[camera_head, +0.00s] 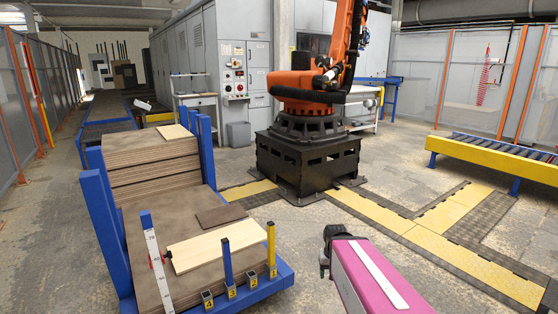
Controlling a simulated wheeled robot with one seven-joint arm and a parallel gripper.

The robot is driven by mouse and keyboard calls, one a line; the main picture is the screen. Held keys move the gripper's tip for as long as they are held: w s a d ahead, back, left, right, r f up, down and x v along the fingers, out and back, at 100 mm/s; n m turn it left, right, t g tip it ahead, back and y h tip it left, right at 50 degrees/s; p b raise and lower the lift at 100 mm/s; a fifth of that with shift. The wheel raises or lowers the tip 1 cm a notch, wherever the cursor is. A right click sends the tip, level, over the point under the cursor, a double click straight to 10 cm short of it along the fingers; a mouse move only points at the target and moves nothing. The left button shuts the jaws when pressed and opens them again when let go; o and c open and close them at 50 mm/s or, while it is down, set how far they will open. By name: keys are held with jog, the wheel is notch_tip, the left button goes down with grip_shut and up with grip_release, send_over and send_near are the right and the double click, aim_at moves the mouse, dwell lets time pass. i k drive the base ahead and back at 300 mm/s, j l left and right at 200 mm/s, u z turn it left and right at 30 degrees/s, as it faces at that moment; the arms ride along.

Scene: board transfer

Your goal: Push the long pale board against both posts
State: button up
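The long pale board (205,247) lies flat on the brown panel surface of the blue-framed rack, its length running left to right. A short blue post (227,265) and a yellow post (271,248) stand upright at the rack's front right edge. The blue post overlaps the board's near edge in the picture; I cannot tell if they touch. The yellow post stands apart from the board's right end. My magenta arm (378,282) is at lower right, away from the board. The dark part at its end is seemingly my gripper (324,262); its fingers are unclear.
A small brown board (220,215) lies behind the pale one. A stack of brown panels (152,165) stands at the back between blue uprights. A white marked scale (158,272) rises at front left. An orange robot (312,80) stands on a black pedestal (300,165) behind.

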aim_at(191, 253)
jog(key=i+j+u, duration=0.1)
jog(key=i+u, duration=0.3)
jog(key=i+l+u, duration=0.1)
jog(key=i+u, duration=0.25)
jog(key=i, duration=0.2)
